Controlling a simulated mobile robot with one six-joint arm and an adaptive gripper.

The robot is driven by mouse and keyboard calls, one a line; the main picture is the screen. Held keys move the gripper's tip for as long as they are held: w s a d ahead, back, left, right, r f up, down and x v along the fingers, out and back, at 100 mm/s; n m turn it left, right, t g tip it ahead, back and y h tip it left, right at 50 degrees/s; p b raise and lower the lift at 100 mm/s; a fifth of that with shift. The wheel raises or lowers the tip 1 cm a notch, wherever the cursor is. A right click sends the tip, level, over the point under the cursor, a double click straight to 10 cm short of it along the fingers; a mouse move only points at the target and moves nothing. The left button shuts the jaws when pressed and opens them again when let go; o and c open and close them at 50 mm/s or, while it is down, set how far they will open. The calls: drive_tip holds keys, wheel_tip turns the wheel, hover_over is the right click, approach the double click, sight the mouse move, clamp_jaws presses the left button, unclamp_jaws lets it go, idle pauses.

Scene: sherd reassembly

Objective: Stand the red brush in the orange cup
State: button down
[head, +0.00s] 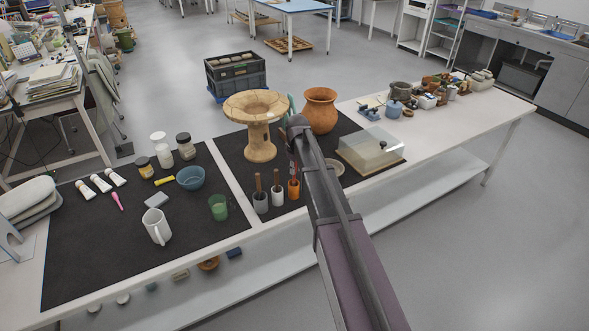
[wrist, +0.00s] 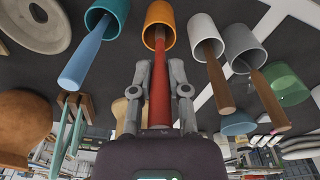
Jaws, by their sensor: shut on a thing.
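My gripper (wrist: 160,70) is shut on the red brush (wrist: 159,100), with one finger on each side of its red handle. The brush's brown lower end lies across the mouth of the orange cup (wrist: 163,14) in the wrist view and seems to be inside it; how deep I cannot tell. My arm hides part of the brush there.
White cup (head: 277,198) and grey cup (head: 260,205) hold brown-handled tools, close beside the orange cup. A teal cup (wrist: 103,14) with a blue-handled tool is on its other side. A wooden stand (head: 260,145), terracotta vase (head: 320,112) and clear-lidded box (head: 370,152) are near.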

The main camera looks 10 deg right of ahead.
drive_tip(key=shift+f+b, duration=0.8)
drive_tip(key=shift+f, duration=0.2)
drive_tip(key=shift+f, duration=0.1)
drive_tip(key=c, duration=0.5)
unclamp_jaws()
drive_tip(key=shift+c, duration=0.2)
drive_tip(key=shift+r, duration=0.25)
